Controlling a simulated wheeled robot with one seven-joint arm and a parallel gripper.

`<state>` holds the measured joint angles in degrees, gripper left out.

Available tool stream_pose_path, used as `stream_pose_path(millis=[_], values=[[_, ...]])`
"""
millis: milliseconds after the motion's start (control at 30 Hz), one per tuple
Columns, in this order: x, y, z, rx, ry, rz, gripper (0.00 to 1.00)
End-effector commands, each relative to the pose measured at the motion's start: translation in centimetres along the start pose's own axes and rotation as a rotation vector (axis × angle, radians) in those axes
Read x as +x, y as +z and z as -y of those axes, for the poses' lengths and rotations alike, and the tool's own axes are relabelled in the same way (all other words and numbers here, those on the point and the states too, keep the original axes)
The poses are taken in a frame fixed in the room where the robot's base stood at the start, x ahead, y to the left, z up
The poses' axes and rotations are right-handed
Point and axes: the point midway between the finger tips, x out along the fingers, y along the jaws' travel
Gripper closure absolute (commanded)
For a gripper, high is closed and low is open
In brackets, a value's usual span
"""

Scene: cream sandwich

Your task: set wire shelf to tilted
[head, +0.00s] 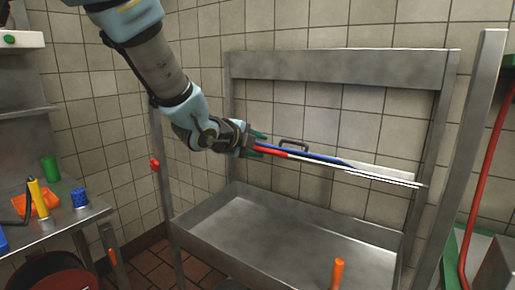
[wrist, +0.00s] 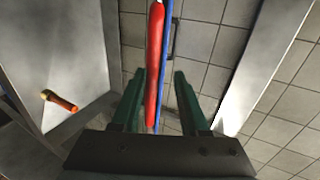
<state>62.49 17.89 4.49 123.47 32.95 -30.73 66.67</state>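A thin shelf, seen nearly edge-on, spans the metal frame above the basin in the head view. I take its pale striped edge (head: 385,178) for the wire shelf; it slopes down to the right in the picture. A red bar (head: 271,151) and a blue bar (head: 305,155) run along it. My gripper (head: 259,143) is at their left end. In the wrist view the red bar (wrist: 155,65) and blue bar (wrist: 166,40) reach between the fingers of my gripper (wrist: 160,78). The fingers are apart, with a gap on the right; contact on the left is unclear.
A metal basin (head: 235,204) lies below, with an orange handle (head: 337,272) in front. A dark handle (head: 293,143) is behind the bars. Metal posts stand either side.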

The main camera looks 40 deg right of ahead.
Motion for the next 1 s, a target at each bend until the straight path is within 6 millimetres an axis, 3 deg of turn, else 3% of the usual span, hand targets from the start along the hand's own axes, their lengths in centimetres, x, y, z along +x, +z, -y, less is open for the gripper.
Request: stream_pose_path(millis=[267,433,800,1000], values=[[0.0,0.0,-0.3,0.000,0.006,0.000,0.53],[-1.1,0.1,-0.3,-0.001,0.005,0.002,0.53],[-7.5,0.1,-0.2,0.001,0.002,0.002,0.53],[-10.0,0.0,-0.1,0.000,0.003,0.001,0.53]])
